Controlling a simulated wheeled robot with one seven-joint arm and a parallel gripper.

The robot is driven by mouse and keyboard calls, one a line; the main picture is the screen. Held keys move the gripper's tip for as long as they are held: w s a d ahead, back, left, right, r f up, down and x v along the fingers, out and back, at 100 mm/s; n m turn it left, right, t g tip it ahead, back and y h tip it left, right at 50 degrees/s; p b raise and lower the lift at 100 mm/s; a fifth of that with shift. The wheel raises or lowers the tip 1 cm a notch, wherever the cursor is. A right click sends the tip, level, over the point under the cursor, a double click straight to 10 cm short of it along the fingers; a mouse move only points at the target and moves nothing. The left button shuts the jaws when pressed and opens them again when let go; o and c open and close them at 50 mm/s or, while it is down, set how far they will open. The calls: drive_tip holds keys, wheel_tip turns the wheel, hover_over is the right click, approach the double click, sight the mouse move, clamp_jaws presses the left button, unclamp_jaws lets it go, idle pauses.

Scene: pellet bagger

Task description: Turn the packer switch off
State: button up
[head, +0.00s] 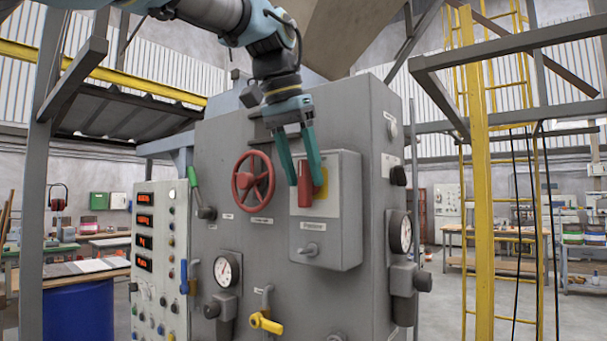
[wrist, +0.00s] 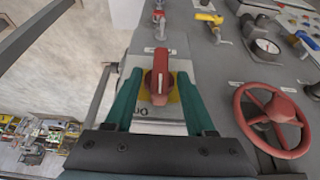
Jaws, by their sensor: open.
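A red switch handle (head: 304,190) stands upright on a yellow plate (head: 321,183) on the front of a grey switch box (head: 340,235). In the wrist view the red handle (wrist: 160,76) lies lengthwise between my fingers, on its yellow plate (wrist: 173,96). My gripper (head: 305,183) has two teal fingers and is open, pointing down at the box. In the wrist view my gripper (wrist: 158,76) has one finger on each side of the handle, with gaps visible. The label under the switch is too small to read surely.
A red handwheel (head: 252,182) is left of the box; it also shows in the wrist view (wrist: 272,120). Gauges (head: 227,270), a yellow valve handle (head: 265,323) and a control panel (head: 160,255) are nearby.

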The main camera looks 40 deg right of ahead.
drive_tip(key=shift+d+f, duration=0.25)
drive_tip(key=shift+f, duration=0.35)
clamp_jaws()
